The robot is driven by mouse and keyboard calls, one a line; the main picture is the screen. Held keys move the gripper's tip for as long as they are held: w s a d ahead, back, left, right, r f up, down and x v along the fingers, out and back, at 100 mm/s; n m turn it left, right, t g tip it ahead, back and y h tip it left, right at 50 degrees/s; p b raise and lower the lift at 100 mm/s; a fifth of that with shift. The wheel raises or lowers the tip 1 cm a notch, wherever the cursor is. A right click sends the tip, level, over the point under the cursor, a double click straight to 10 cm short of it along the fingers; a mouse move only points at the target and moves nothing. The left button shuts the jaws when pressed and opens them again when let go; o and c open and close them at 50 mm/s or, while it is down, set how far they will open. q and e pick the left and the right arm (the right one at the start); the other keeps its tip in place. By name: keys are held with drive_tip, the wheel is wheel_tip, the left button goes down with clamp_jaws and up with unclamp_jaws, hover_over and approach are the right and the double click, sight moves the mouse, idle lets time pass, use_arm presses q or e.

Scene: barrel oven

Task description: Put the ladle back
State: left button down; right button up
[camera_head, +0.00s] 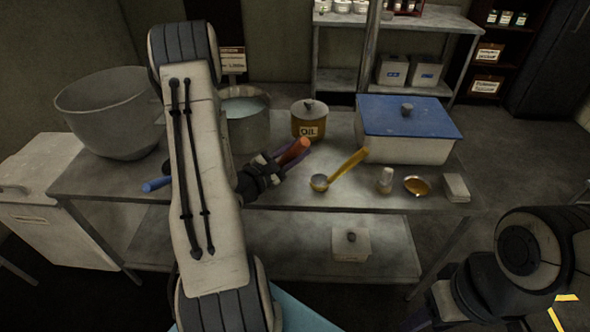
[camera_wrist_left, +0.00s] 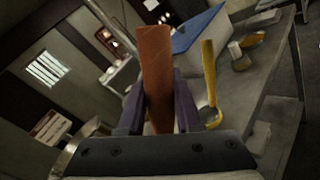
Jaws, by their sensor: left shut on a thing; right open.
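A ladle (camera_head: 349,163) with a yellow handle and a grey bowl rests on the metal table, its handle slanting up to the right; it also shows in the left wrist view (camera_wrist_left: 208,75). My left gripper (camera_head: 285,162) is over the table, left of the ladle and apart from it. It is shut on an orange-brown handle (camera_head: 296,150), which stands between the purple fingers in the left wrist view (camera_wrist_left: 156,80). The far end of that held thing is hidden. My right gripper (camera_head: 432,312) is open at the lower right, in front of the table, partly cut off by the frame.
On the table (camera_head: 100,180) stand a large grey bowl (camera_head: 105,115), a pot of pale liquid (camera_head: 248,125), an oil pot (camera_head: 308,120) and a blue-lidded box (camera_head: 408,130). Small items, including an amber dish (camera_head: 417,186), lie right of the ladle. A blue handle (camera_head: 157,184) shows at left.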

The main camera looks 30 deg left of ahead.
use_arm(q)
drive_tip(key=w+a+f, duration=0.3)
drive_tip(key=w+f, duration=0.1)
drive_tip(key=f, duration=0.3)
drive_tip(key=shift+w+a+f+p, duration=0.25)
drive_tip(key=shift+w+a+p, duration=0.05)
drive_tip(key=shift+a+p, duration=0.1)
use_arm(e)
drive_tip(key=shift+f, duration=0.25)
use_arm(q)
drive_tip(key=c, duration=0.6)
unclamp_jaws()
drive_tip(key=shift+f, duration=0.1)
drive_tip(key=s+a+b, duration=0.1)
drive_tip(key=s+a, duration=0.1)
drive_tip(key=s, duration=1)
drive_tip(key=shift+b, duration=0.4)
use_arm(e)
drive_tip(key=shift+f, duration=0.9)
use_arm(q)
drive_tip(key=shift+w+d, duration=0.1)
